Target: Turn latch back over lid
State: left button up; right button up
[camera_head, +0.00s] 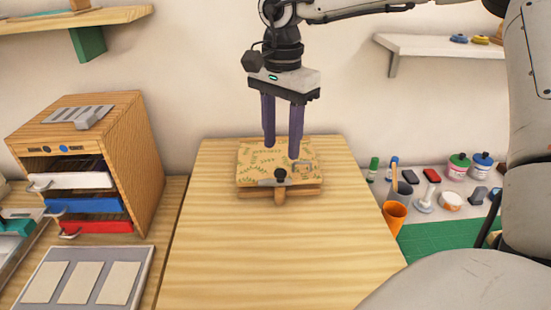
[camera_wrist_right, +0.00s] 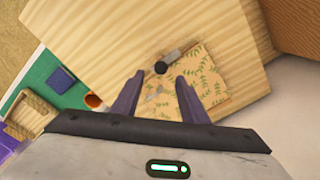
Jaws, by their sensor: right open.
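A flat wooden box has a lid (camera_head: 255,158) with a green leaf pattern; it sits on the light wooden table. A metal latch (camera_head: 268,183) with a black round knob (camera_head: 280,174) lies at the lid's front edge. My right gripper (camera_head: 282,152) is open and empty, pointing down above the lid, its purple fingers apart. In the right wrist view the lid (camera_wrist_right: 207,80) shows beyond and between the fingers, and the knob (camera_wrist_right: 160,68) lies just past the fingertips. I cannot tell the exact gap between fingertips and lid. My left gripper is not in view.
The wooden table (camera_head: 270,250) is clear in front of the box. A drawer cabinet (camera_head: 130,150) stands at left, above a grey tray (camera_head: 60,300) with pale cards. At right, an orange cup (camera_head: 394,216), bottles and stamps stand near a green mat (camera_head: 440,240).

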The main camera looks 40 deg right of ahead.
aim_at(281, 171)
notch_tip(281, 171, down, 5)
jog(key=shift+r, duration=0.1)
jog(key=shift+f, duration=0.65)
jog(key=shift+w+f, duration=0.1)
jog(key=shift+f, duration=0.05)
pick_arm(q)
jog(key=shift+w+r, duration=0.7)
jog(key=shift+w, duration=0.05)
pick_arm(e)
jog(key=shift+c, duration=0.4)
